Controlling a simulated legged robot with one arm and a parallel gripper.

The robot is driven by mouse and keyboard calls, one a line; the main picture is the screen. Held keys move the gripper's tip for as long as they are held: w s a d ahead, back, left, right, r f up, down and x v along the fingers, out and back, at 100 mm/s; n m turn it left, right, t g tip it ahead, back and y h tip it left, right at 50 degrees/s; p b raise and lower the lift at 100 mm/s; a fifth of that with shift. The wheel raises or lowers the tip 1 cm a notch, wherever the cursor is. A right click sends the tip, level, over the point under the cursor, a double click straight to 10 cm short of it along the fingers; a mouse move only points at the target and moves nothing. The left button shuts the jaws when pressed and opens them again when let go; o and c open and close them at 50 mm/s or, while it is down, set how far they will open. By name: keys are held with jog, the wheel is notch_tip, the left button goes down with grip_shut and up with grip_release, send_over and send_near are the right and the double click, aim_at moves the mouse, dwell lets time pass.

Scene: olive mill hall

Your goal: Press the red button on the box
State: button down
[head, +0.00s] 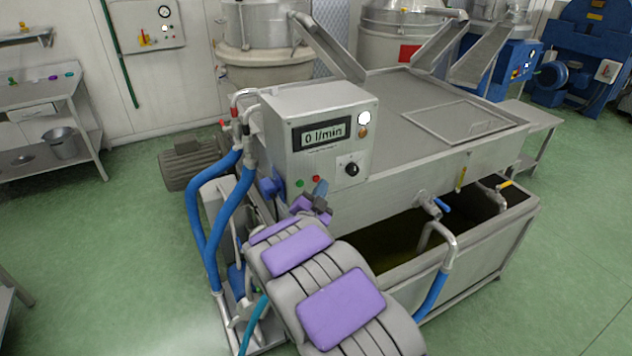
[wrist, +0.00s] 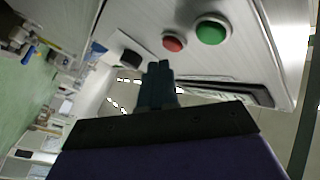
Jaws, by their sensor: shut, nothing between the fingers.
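The grey box (head: 283,137) stands at the corner of a steel tank, with a display reading "0 l/min". The red button (head: 316,179) is low on its front face, between the green button (head: 299,183) and the black knob (head: 351,169). My gripper (head: 321,187) is shut and empty, just in front of the lower front face. In the wrist view the red button (wrist: 173,43) shows just beyond the shut fingertips (wrist: 158,68), with the green button (wrist: 211,31) to its right. The fingers appear apart from the red button; the exact gap is unclear.
Blue hoses (head: 213,222) and a motor (head: 192,162) are left of the box. An open basin (head: 475,246) with dark liquid and a blue-handled valve (head: 432,207) are to the right. The green floor (head: 110,240) at left is mostly clear.

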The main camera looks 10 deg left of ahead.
dwell(0.3)
jog(key=s+d, duration=0.1)
jog(key=s+d+b, duration=0.1)
jog(key=s+b, duration=0.1)
jog(key=s, duration=0.1)
jog(key=shift+s+d, duration=0.1)
jog(key=shift+d, duration=0.3)
jog(key=shift+d, duration=0.1)
dwell(0.5)
jog(key=s+d+n+g+y, duration=0.1)
jog(key=s+d+n+g, duration=0.2)
jog(key=s, duration=1.2)
jog(key=s+d+f+n+g+y, duration=0.1)
jog(key=s+d+n+g, duration=0.2)
jog(key=s+d+g, duration=0.6)
jog(key=s+d+n+g+y, duration=0.1)
jog(key=s+d+n+g, duration=0.2)
jog(key=s, duration=2)
jog(key=d+g, duration=0.3)
jog(key=g, duration=0.3)
jog(key=shift+s+d+f+n+y, duration=0.15)
jog(key=shift+s+d+n+y, duration=0.15)
jog(key=shift+d+y, duration=0.1)
jog(key=shift+a, duration=0.1)
